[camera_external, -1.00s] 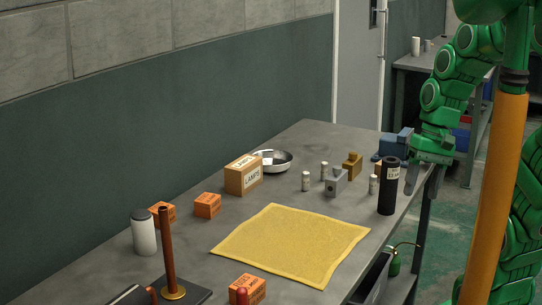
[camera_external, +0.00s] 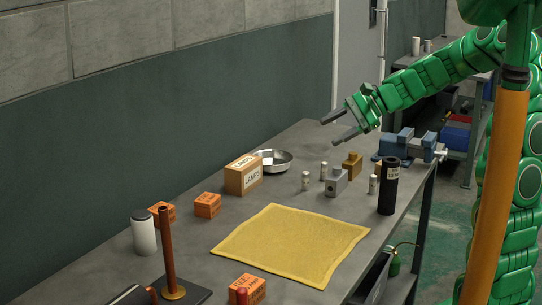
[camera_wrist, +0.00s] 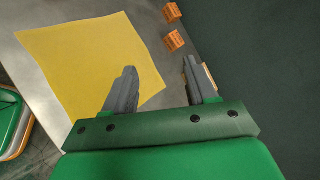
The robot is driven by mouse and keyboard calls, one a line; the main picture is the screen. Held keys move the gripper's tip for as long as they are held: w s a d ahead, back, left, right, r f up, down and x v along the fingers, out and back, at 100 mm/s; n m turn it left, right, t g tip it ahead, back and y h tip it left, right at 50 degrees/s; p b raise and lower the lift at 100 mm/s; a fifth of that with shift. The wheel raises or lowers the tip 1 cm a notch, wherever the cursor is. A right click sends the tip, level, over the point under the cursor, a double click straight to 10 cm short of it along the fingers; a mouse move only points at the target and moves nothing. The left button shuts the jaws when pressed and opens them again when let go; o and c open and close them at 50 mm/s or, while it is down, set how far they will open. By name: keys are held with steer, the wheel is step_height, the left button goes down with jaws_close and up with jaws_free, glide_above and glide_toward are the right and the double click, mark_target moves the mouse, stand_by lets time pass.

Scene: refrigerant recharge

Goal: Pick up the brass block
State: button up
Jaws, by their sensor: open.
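The brass block (camera_external: 352,165) is a small stepped golden block standing on the grey workbench, just behind a similar grey metal block (camera_external: 336,182). My gripper (camera_external: 328,132) is open and empty in the air above the far part of the bench, up and to the left of the brass block in the external view. Its two fingers also show in the wrist view (camera_wrist: 160,64), spread apart with nothing between them. I cannot make out the brass block in the wrist view.
Around the block stand several small light cylinders (camera_external: 306,181), a black labelled cylinder (camera_external: 388,186), a blue vise (camera_external: 407,146), a metal bowl (camera_external: 276,163) and a LAMPS box (camera_external: 243,177). A yellow cloth (camera_external: 290,245) lies flat nearer the camera.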

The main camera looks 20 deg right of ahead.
steer(key=w+d+f+m+t, duration=0.2)
steer(key=w+d+m+t, duration=0.15)
steer(key=w, duration=0.55)
steer(key=m+t+h, duration=0.4)
steer(key=m+t, duration=0.2)
steer(key=m, duration=0.9)
glide_toward(354, 153)
steer(key=w+f, duration=0.1)
steer(key=w, duration=0.1)
steer(key=shift+g, duration=0.25)
steer(key=shift+s+a+r+x, duration=0.1)
steer(key=shift+a+x, duration=0.1)
steer(key=shift+x, duration=1)
steer(key=shift+s+a+r+x, duration=0.1)
steer(key=shift+a+x, duration=0.05)
steer(key=shift+x, duration=1)
steer(key=shift+a+r+x, duration=0.1)
steer(key=shift+a+x, duration=0.1)
steer(key=shift+x, duration=1)
jaws_close()
